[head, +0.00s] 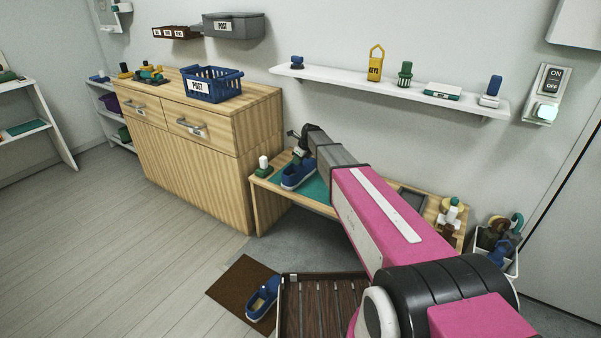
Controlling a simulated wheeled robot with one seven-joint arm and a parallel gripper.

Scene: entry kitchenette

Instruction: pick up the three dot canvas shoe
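One blue canvas shoe (297,176) with a pale sole lies on a teal mat (316,187) on the low wooden bench. A second blue shoe (263,300) lies on the brown doormat near the bottom. No dots can be made out on either shoe at this size. My arm reaches over the bench from the lower right. My gripper (298,147), dark and small, is at the arm's far end, just above the shoe on the bench. Its fingers are too small and partly hidden to show a gap, and I cannot tell if they touch anything.
A white-topped green item (263,167) stands at the bench's left end. The wooden cabinet (205,150) with a blue POST basket (212,90) rises left of the bench. A white wall shelf (330,77) runs above. A slatted rack (318,303) stands beside the doormat (236,282). Floor at left is clear.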

